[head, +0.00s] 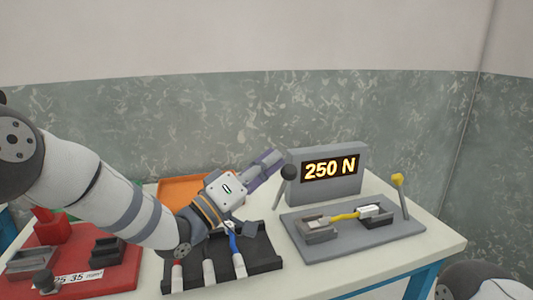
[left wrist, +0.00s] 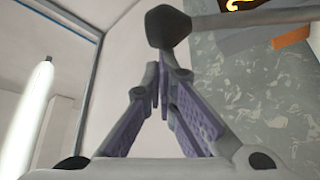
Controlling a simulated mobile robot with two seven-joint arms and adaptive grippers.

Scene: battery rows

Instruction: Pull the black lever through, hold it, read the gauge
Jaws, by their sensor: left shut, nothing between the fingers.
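The black lever (head: 288,173) has a dark ball knob on a thin grey shaft and stands at the left side of the grey test plate (head: 378,236). The gauge (head: 352,188) behind it is a grey box with a lit display reading 250 N. My left gripper (head: 272,160) is shut and empty, its fingertips just left of the knob. In the left wrist view the shut fingers (left wrist: 163,78) point towards the dark knob (left wrist: 167,27); I cannot tell whether they touch it. My right gripper is not in view.
A black rack (head: 262,265) with several cables lies below my left arm. An orange tray (head: 177,188) and a red fixture board (head: 122,283) are on the left.

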